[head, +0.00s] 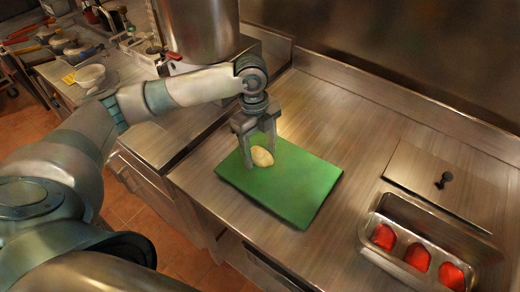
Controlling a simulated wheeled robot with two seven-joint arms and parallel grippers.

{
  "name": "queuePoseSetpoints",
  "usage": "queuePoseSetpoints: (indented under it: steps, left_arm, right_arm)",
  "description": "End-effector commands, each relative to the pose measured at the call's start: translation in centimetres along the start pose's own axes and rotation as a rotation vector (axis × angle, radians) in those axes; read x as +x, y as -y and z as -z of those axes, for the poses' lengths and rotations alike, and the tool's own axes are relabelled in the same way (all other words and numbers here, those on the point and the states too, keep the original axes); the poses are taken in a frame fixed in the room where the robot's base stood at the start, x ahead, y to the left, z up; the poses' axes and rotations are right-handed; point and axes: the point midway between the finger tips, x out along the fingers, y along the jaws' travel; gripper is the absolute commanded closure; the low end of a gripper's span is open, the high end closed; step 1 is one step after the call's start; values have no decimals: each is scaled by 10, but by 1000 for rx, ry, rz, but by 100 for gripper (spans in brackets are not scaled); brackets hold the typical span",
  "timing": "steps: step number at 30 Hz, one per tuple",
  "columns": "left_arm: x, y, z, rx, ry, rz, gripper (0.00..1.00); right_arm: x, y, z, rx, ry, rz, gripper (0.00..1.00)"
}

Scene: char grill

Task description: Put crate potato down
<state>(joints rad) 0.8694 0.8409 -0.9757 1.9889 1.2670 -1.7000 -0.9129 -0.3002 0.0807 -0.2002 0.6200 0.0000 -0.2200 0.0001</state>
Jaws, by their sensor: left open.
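A pale tan potato (262,157) lies on the left part of a green cutting board (290,190). The board lies flat on the steel counter. My left gripper (256,146) points down over the board with its fingers apart around or just behind the potato. It is open. I cannot tell whether a finger touches the potato. My right gripper is not in view. No crate can be made out.
A steel container (400,215) with several red items stands at the right, beside a lid with a black knob (444,180). A large steel pot (200,30) stands behind my left arm. Bare counter (350,120) lies behind the board.

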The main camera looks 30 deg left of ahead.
Motion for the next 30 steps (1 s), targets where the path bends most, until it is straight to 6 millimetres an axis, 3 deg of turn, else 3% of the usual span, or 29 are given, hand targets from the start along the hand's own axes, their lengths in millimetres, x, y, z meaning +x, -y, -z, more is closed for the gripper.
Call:
queuePoseSetpoints:
  steps: [11, 24, 30]
  left_arm:
    - [-19, 1, 0, 0, 1, 3, 40]
    - [-94, 1, 0, 0, 0, 5, 40]
    - [-116, 1, 0, 0, 0, 1, 40]
  right_arm:
    - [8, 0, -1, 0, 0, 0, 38]
    - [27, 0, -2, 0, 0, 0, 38]
    - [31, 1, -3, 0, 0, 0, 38]
